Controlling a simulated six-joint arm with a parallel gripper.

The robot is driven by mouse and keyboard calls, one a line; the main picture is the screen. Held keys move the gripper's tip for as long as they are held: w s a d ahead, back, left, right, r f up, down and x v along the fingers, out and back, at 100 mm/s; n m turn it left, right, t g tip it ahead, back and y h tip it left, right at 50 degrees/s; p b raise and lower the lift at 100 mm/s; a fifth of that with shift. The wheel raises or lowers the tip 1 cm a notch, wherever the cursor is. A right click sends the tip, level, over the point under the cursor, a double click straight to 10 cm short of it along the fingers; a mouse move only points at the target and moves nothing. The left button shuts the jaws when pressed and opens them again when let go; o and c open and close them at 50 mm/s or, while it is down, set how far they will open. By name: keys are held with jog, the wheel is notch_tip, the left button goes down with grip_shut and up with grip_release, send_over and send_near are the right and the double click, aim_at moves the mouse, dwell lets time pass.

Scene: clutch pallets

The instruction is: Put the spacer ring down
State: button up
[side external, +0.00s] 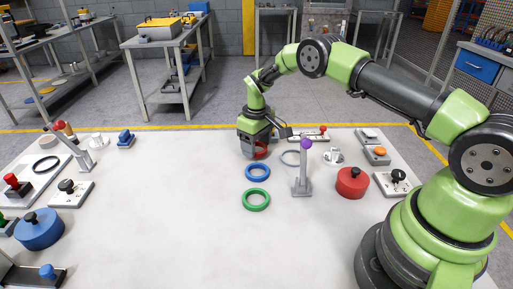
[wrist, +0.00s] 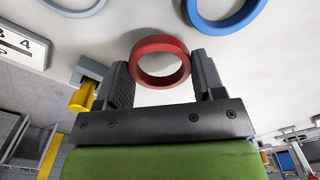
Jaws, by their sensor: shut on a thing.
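My gripper (side external: 256,153) is low over the far middle of the white table, pointing down. It is shut on a red spacer ring (side external: 262,152). In the wrist view my gripper (wrist: 158,62) has the red ring (wrist: 160,42) between its two fingers, gripped across its outside. I cannot tell whether the ring touches the table. A blue ring (side external: 247,173) and a green ring (side external: 256,208) lie flat nearer the camera, in a line with it. The blue ring also shows at the top of the wrist view (wrist: 225,27).
A thin grey ring (side external: 284,159) lies right of my gripper. A grey post with a purple knob (side external: 306,143) stands close by. A red cylinder with a black knob (side external: 352,184) is farther right. The white table (side external: 170,220) is clear at its left middle and front.

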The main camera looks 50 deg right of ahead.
jog(key=shift+f, duration=0.7)
jog(key=o, duration=0.6)
jog(key=shift+f, duration=0.1)
